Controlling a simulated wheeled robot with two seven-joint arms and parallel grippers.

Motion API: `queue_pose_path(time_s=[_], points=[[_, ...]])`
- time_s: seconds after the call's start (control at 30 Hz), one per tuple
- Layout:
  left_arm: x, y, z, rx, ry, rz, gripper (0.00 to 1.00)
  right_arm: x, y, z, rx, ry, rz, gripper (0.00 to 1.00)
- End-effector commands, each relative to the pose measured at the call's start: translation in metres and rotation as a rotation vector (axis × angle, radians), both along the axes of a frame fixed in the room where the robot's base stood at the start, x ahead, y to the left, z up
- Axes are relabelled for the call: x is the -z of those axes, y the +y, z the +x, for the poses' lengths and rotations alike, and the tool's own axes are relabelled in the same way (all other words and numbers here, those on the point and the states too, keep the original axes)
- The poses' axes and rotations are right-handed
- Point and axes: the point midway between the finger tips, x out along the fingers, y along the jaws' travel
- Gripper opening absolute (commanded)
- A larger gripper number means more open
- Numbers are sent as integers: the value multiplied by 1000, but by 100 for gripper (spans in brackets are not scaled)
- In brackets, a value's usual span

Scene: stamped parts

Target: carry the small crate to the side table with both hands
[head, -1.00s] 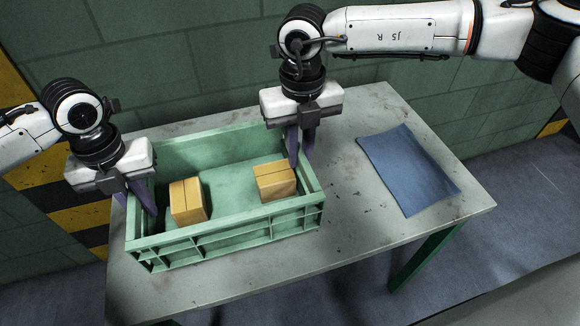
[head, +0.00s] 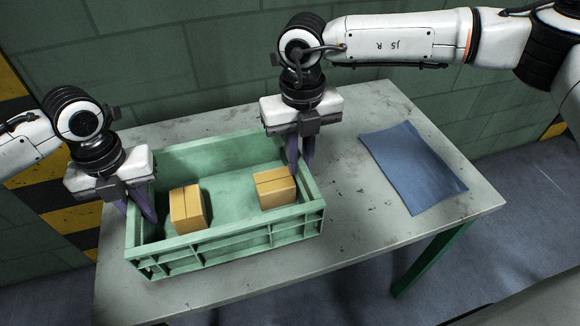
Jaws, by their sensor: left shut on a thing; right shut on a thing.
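The small green crate (head: 235,245) sits at the left part of the grey table (head: 350,240); I cannot tell whether its base touches the top. Two cardboard boxes are inside it, one at the left (head: 187,210) and one at the right (head: 274,188). My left gripper (head: 146,212) is shut on the crate's left end wall. My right gripper (head: 300,168) is shut on the crate's right end wall. The fingers partly hide both walls.
A blue cloth (head: 412,167) lies flat on the table to the right of the crate. A green block wall (head: 200,60) stands close behind the table. The table's front right area is bare.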

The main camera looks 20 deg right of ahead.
Motion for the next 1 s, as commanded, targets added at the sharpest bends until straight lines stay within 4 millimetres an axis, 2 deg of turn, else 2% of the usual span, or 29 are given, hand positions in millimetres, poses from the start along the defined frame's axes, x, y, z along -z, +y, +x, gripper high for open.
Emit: queue_pose_path(time_s=[0.13, 0.17, 0.27, 0.57, 0.67, 0.77, 1.0], points=[[11, 0, 1, -1, -3, 0, 0, 11, -1, 1, 2, -2, -1, 0], [9, 1, 0, -1, -1, 1, 16, 10, -1, 0, 2, 0, -2, 16], [8, 1, 0, -1, 0, 1, 31, 8, -1, 0, 1, 0, -2, 31], [7, 0, 0, 0, 0, 0, 31, 8, 0, 0, 0, 0, -1, 31], [0, 0, 1, 0, -2, -1, 31, 8, 0, 0, 0, 0, 0, 31], [-16, 0, 1, 0, -3, -1, 31, 8, 0, 0, 0, 0, 0, 31], [-68, 0, 1, 0, -4, -2, 31, 8, 0, 0, 0, 0, 0, 31]])
